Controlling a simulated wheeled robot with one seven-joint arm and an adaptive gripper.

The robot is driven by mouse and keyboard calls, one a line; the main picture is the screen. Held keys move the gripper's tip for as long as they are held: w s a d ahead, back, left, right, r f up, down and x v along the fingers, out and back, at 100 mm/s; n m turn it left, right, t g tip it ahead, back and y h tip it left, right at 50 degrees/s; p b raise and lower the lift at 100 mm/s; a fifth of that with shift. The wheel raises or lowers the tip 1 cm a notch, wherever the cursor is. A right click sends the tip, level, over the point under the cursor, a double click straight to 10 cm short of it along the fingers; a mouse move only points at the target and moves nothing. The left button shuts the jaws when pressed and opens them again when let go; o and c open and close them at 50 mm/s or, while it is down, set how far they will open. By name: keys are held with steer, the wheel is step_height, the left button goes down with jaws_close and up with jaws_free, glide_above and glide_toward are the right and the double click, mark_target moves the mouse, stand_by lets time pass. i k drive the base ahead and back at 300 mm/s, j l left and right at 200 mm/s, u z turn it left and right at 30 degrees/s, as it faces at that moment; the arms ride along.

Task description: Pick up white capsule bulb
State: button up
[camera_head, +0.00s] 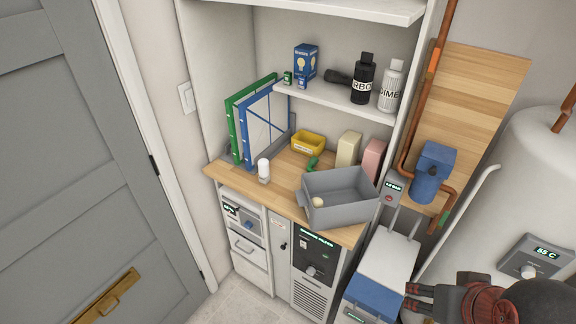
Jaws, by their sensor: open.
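A white capsule-shaped bulb (264,166) stands upright near the left front of the wooden counter (284,186), with a small greyish base under it. My gripper (410,298) is at the lower right, its dark fingers apart and pointing left. It is empty and far from the bulb, over by the blue and white unit. Nothing covers the bulb.
A grey bin (345,212) with a small cream round object stands right of the bulb. Green and blue binders (240,130) stand behind it. A yellow tray (308,143) sits farther back. A shelf (330,100) with bottles hangs above. Side panels enclose the counter.

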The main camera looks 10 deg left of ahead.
mark_target(264, 166)
steer(key=i+j+z, duration=0.25)
steer(key=j, duration=0.45)
steer(key=j+z, duration=0.25)
steer(key=j, duration=0.45)
steer(key=k, duration=0.05)
